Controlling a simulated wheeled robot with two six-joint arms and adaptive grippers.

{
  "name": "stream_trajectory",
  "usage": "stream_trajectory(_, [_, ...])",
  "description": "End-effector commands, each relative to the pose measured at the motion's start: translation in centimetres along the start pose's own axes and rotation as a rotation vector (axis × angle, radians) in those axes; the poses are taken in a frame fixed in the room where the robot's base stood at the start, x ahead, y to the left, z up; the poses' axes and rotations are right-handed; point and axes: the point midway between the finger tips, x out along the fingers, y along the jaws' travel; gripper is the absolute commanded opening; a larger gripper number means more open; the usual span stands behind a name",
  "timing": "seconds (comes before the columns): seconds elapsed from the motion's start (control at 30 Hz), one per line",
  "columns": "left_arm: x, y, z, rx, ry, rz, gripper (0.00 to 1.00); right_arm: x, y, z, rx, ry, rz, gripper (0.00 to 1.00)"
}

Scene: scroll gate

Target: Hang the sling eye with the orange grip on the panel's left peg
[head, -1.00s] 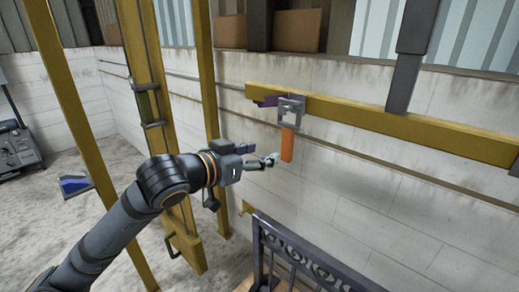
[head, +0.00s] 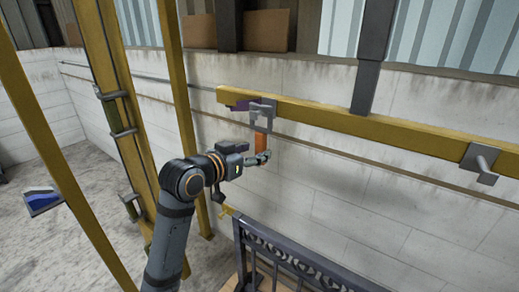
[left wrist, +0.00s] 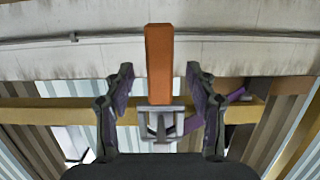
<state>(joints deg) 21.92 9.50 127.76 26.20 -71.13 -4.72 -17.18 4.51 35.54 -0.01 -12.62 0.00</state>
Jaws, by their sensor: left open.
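The orange grip (head: 261,143) hangs straight down below a grey square fitting (head: 262,116) on the yellow beam. A purple strap (head: 240,104) shows behind the fitting, and where the sling eye's loop lies is unclear. My left gripper (head: 260,160) is at the grip's lower part. In the left wrist view the orange grip (left wrist: 160,65) lies between my two open fingers (left wrist: 160,90), with a gap on each side. The purple strap (left wrist: 190,123) shows behind. My right gripper is out of view.
The yellow beam (head: 390,132) runs along the wall, held by a grey upright (head: 372,55). A second grey bracket (head: 481,162) is on its right. Yellow posts (head: 180,120) stand left of my gripper. The floor at left is mostly clear.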

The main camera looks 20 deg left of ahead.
Motion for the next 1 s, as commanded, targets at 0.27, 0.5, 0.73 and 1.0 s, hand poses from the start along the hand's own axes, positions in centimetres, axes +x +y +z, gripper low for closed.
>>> stream_trajectory(0.27, [2.3,0.0,-0.1,-0.002,0.0,0.0,0.57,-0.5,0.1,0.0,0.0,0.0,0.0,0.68])
stream_trajectory(0.5, [3.1,0.0,0.0,0.0,-0.001,0.0,0.57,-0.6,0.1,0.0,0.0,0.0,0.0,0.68])
stream_trajectory(0.73, [3.2,0.0,0.0,0.001,-0.001,0.0,0.57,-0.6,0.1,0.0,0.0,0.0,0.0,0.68])
stream_trajectory(1.0, [3.2,0.0,0.0,0.001,-0.001,0.0,0.25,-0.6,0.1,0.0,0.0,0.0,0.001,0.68])
